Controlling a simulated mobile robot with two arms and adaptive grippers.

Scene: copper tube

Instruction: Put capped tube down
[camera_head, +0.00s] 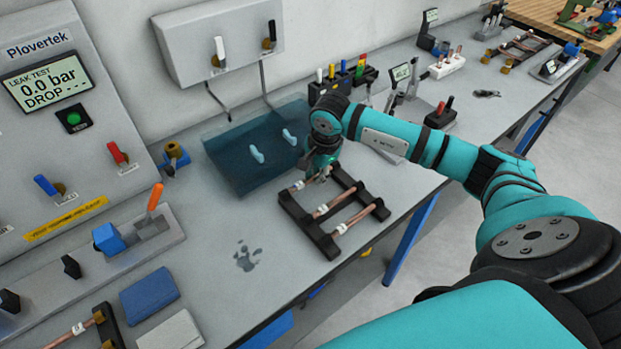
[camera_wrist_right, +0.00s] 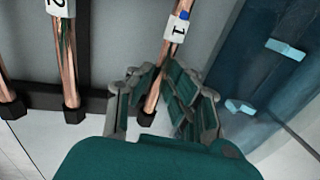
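A black rack (camera_head: 318,240) stands on the bench and holds copper tubes (camera_head: 329,207) lying across its two rails. Its rail (camera_wrist_right: 42,97) shows in the right wrist view. My right gripper (camera_head: 322,176) points down at the rack's far left end. In the right wrist view its fingers (camera_wrist_right: 160,80) stand on either side of a copper tube (camera_wrist_right: 172,48) with a white label and a blue mark. That tube lies across the rail. Whether the fingers press on it is unclear. A tube labelled 2 (camera_wrist_right: 68,70) lies beside it. My left gripper is not in view.
A leak tester (camera_head: 65,90) stands left. Blue and grey cloths (camera_head: 149,295) and a wet patch (camera_head: 246,258) lie in front. Small tools stand further right along the bench.

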